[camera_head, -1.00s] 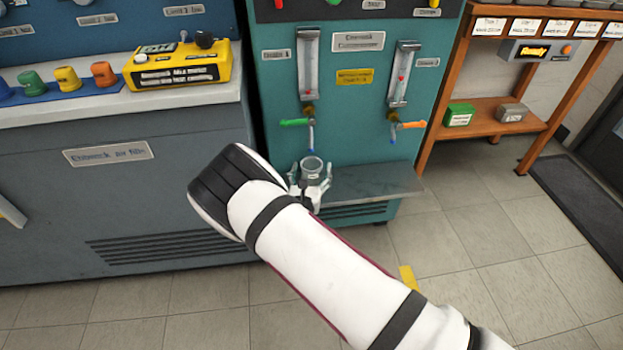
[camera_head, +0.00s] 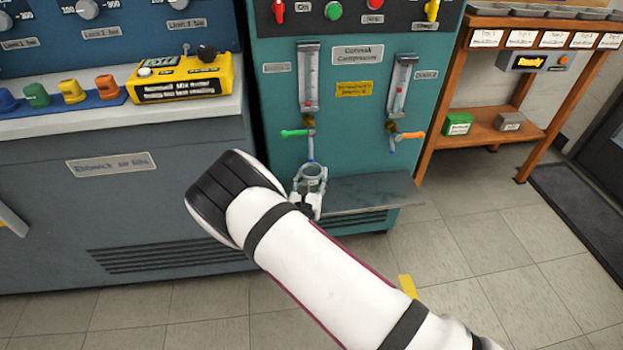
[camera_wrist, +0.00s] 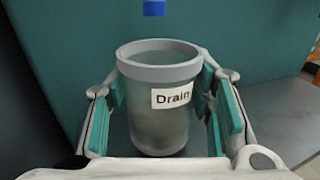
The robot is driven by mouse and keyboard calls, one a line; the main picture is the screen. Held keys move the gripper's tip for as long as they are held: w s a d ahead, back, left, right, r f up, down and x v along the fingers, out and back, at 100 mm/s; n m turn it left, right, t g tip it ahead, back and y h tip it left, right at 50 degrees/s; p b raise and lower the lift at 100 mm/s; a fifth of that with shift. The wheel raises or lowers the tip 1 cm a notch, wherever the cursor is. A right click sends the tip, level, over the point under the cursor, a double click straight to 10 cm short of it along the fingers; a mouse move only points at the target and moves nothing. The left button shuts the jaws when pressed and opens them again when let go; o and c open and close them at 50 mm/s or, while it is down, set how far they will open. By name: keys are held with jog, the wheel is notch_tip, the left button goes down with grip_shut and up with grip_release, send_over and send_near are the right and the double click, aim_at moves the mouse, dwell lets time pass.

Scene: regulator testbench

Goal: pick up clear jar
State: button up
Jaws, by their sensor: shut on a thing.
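The clear jar (camera_wrist: 160,120) is a see-through cup with a thick rim and a white "Drain" label. In the wrist view it stands upright between the teal pads of my gripper (camera_wrist: 168,112), which is shut on it from both sides. In the head view the jar (camera_head: 311,173) shows in my gripper (camera_head: 308,190), at the left end of the grey shelf on the teal cabinet. I cannot tell whether its base touches the shelf. My arm hides part of the gripper from the head camera.
The grey shelf (camera_head: 375,192) is bare to the right. A green-handled valve (camera_head: 297,133) and its blue-tipped spout hang just above the jar; the blue tip (camera_wrist: 154,8) shows in the wrist view. An orange-handled valve (camera_head: 408,135) is to the right. The dark blue bench (camera_head: 120,220) stands left.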

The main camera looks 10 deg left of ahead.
jog(key=s+p, duration=0.4)
jog(key=s, duration=1.4)
jog(key=shift+a+p, duration=0.35)
jog(key=shift+p, duration=0.05)
jog(key=shift+w, duration=0.1)
